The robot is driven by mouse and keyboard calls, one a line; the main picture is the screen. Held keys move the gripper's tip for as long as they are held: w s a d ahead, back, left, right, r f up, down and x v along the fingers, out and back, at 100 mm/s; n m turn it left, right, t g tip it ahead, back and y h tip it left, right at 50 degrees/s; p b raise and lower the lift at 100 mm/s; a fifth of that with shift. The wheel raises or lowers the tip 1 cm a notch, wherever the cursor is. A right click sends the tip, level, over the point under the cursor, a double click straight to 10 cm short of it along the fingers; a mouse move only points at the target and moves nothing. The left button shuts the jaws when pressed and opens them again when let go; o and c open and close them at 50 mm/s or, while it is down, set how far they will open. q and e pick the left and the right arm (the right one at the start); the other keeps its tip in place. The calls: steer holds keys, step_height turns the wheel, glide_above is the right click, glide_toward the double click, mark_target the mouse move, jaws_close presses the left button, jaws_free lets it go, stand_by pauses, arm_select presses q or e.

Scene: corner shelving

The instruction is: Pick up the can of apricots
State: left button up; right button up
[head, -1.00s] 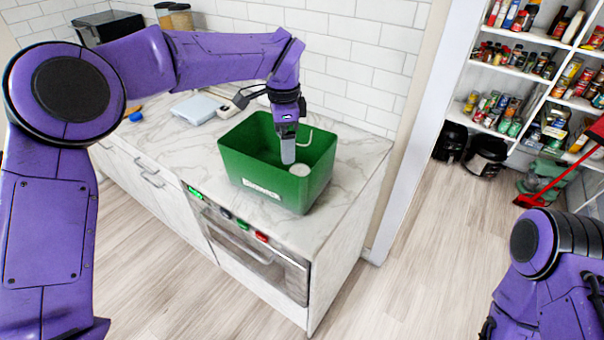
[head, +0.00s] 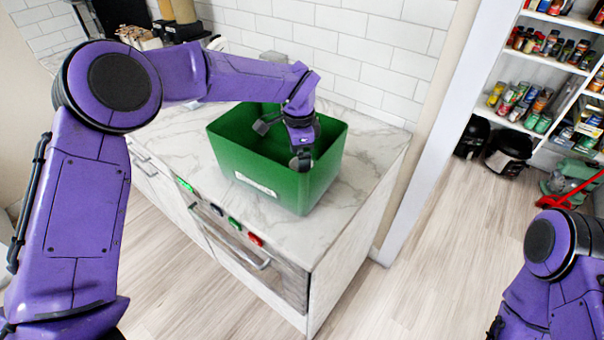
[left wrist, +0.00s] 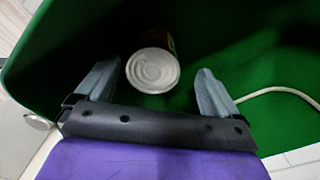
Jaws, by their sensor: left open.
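The can (left wrist: 153,69) lies in the green bin in the left wrist view, its silvery end facing the camera and a strip of dark red label showing. I cannot read the label. My left gripper (left wrist: 155,92) is open, with one finger on each side of the can's near end. I cannot tell whether the fingers touch it. In the head view my left gripper (head: 301,162) reaches into the green bin (head: 262,188) near its right front wall, and the can is hidden there. My right gripper is out of view; only part of that arm shows.
The bin stands on a marble counter (head: 365,155) against a tiled wall. A pale cable (left wrist: 280,95) runs beside the right finger. Shelves with jars and cans (head: 525,105) stand at the right, with black appliances (head: 508,150) on the floor. Open floor lies in front.

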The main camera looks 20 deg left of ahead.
arm_select(q)
steer(key=f, duration=0.1)
steer(key=f+p, duration=0.2)
steer(key=shift+s+d+f, duration=0.3)
steer(key=shift+d+f, duration=0.1)
steer(key=shift+w+f, duration=0.15)
steer(key=shift+f, duration=0.15)
steer(key=c, duration=1.1)
steer(key=shift+r, duration=0.1)
steer(key=shift+c, duration=1.3)
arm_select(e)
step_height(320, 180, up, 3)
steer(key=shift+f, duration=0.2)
arm_select(q)
steer(key=shift+r, duration=0.1)
